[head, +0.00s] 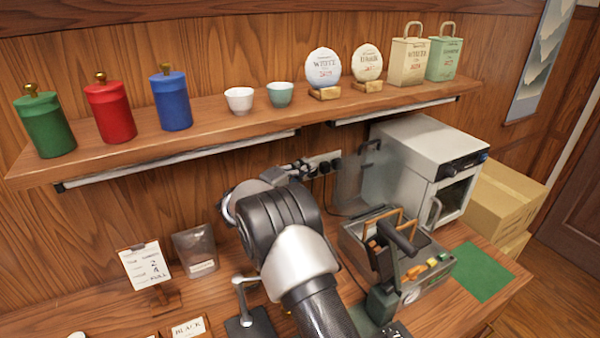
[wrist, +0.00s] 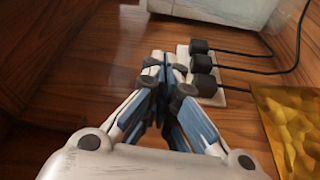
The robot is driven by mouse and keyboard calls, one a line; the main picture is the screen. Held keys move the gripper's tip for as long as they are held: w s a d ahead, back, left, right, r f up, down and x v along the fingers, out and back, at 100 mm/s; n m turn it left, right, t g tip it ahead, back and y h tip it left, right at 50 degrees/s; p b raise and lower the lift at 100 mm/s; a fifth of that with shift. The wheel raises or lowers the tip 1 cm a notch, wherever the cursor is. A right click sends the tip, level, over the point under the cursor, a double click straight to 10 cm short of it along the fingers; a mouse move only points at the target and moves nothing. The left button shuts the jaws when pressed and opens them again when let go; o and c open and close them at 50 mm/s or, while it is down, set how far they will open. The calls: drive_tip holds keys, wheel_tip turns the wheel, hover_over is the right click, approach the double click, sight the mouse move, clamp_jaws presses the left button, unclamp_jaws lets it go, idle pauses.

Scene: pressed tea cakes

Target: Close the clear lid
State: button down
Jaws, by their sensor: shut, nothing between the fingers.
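The clear lid (head: 350,186) stands raised, roughly upright, at the back of a metal machine (head: 358,243). It has a dark handle near its top and overlaps the white cabinet in the head view. My gripper (head: 300,168) is at the back wall, left of the lid and apart from it, partly hidden by my own wrist. In the wrist view my gripper (wrist: 168,64) has its fingers together and empty, with black plugs just to the right. I cannot clearly make out the lid in the wrist view.
A power strip (head: 324,158) with black plugs and cables is close to my gripper; it also shows in the wrist view (wrist: 184,54). A white cabinet (head: 430,136) stands right of the lid. A shelf (head: 240,122) with canisters and cups runs above. A textured golden surface (wrist: 290,125) fills the wrist view's right edge.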

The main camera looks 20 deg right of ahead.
drive_tip(key=shift+s+d+f+b, duration=0.1)
drive_tip(key=shift+s+d+b, duration=0.1)
drive_tip(key=shift+d, duration=0.7)
drive_tip(key=shift+s+d+r+b, duration=0.1)
drive_tip(key=shift+s+d+b, duration=0.15)
drive_tip(key=shift+d, duration=0.6)
drive_tip(key=shift+s+d+f+b, duration=0.1)
drive_tip(key=shift+s+d+b, duration=0.1)
drive_tip(key=shift+d, duration=0.7)
drive_tip(key=shift+a, duration=0.1)
